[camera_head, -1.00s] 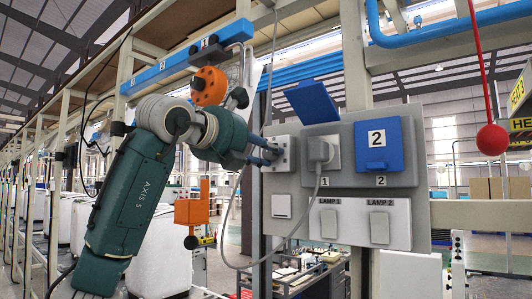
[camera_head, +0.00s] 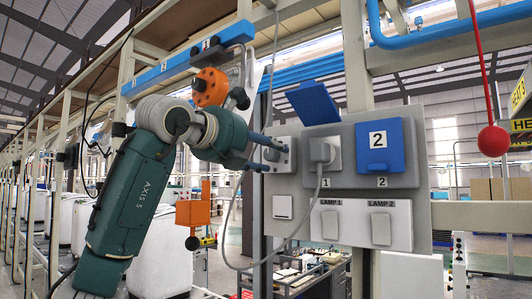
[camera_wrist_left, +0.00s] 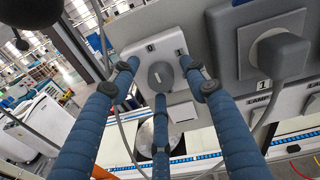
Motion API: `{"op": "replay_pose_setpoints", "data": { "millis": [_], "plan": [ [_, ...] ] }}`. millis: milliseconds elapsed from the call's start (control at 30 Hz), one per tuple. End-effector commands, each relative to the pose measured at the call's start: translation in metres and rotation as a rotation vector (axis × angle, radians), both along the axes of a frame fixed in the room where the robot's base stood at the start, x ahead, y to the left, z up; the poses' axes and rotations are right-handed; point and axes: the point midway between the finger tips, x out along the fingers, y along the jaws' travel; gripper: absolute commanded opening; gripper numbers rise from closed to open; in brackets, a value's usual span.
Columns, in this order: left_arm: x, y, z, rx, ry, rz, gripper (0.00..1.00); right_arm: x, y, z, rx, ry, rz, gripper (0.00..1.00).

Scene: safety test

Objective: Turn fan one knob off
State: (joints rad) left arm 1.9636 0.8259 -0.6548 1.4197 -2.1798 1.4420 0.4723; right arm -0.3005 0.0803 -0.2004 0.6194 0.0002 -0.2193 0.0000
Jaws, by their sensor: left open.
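A round grey knob (camera_wrist_left: 160,76) sits on a white switch plate (camera_wrist_left: 137,50) in the left wrist view. Small dark labels above the knob are too small to read surely. The plate is also at the left edge of the grey panel in the head view (camera_head: 290,142), where the knob is hard to make out. My left gripper (camera_head: 270,157) is at this plate, its blue fingers spread apart. In the left wrist view the three fingers (camera_wrist_left: 160,80) are open around the knob; whether any tip touches it cannot be told. My right gripper is not in view.
Right of the plate, a plug (camera_head: 322,150) with a grey cable fills socket 1 under a raised blue cover (camera_head: 313,102). A closed blue cover (camera_head: 379,146) marked 2 is further right. Lamp switches (camera_head: 360,223) sit below. A red ball (camera_head: 493,140) hangs at the right.

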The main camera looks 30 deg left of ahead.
Motion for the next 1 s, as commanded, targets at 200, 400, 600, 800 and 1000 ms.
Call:
{"op": "replay_pose_setpoints", "data": {
  "millis": [200, 400, 600, 800, 1000],
  "plan": [
    [-0.021, 0.002, 0.003, 0.001, -0.003, 0.001, 0.45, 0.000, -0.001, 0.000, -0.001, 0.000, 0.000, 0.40],
    [-0.064, 0.003, 0.007, 0.001, -0.005, 0.001, 0.45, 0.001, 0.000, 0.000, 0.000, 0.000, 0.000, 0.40],
    [-0.101, 0.003, 0.010, 0.000, -0.003, 0.001, 0.45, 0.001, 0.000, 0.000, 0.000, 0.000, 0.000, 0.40],
    [-0.119, 0.004, 0.011, 0.000, -0.001, 0.000, 0.45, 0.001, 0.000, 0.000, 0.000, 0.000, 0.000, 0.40],
    [-0.121, 0.004, 0.011, -0.001, -0.001, 0.000, 0.45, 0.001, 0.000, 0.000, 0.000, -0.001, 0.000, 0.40]
  ]
}}
